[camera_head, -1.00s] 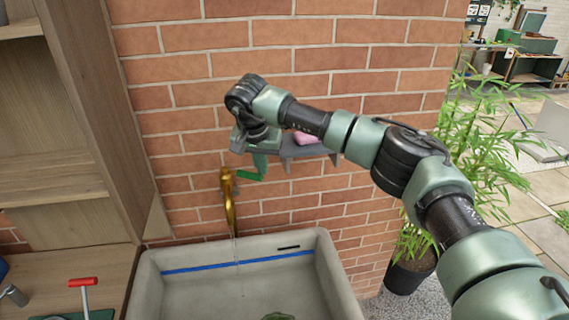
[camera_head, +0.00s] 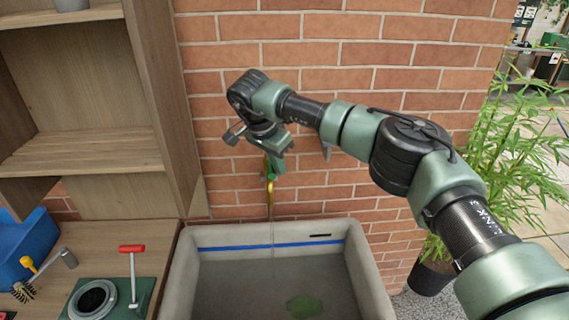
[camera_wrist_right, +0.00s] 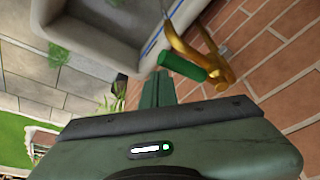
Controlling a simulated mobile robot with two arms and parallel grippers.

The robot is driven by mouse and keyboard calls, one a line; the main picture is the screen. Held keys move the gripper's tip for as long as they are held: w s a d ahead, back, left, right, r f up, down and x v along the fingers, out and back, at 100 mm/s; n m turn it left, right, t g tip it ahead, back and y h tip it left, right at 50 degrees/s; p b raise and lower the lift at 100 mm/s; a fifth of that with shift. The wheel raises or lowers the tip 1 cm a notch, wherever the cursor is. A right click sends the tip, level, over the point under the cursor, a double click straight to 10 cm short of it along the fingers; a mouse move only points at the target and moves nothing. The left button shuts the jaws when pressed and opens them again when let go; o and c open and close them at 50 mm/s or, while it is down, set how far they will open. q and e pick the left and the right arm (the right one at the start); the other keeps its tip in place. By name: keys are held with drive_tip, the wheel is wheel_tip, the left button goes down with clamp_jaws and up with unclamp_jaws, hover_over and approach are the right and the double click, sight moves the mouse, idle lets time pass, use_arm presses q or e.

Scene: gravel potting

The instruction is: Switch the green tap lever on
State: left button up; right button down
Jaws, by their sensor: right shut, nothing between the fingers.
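The brass tap (camera_head: 271,197) is on the brick wall above the sink; it also shows in the right wrist view (camera_wrist_right: 212,58). Its green lever (camera_wrist_right: 182,67) sticks out from the tap body there. In the head view, the lever (camera_head: 272,177) is mostly hidden by my gripper. My right gripper (camera_wrist_right: 160,82) is shut and empty, its fingertips close beside the lever's free end; I cannot tell if they touch. In the head view, the right gripper (camera_head: 276,164) hangs just above the tap. A thin pale stream falls from the spout. My left gripper is out of view.
The grey sink (camera_head: 357,258) stands below the tap, with a green leafy patch (camera_head: 303,306) inside. A wooden shelf unit (camera_head: 165,100) is on the left. A bench holds a red-handled tool (camera_head: 132,249) and a blue bin (camera_head: 25,248). A potted bamboo (camera_head: 510,170) is at right.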

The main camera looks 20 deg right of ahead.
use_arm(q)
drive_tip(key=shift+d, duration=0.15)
use_arm(e)
drive_tip(key=shift+a, duration=0.5)
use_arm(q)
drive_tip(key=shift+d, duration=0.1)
use_arm(e)
drive_tip(key=shift+a+f, duration=0.1)
drive_tip(key=shift+a, duration=0.1)
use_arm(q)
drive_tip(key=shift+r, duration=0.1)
use_arm(e)
drive_tip(key=shift+d, duration=0.1)
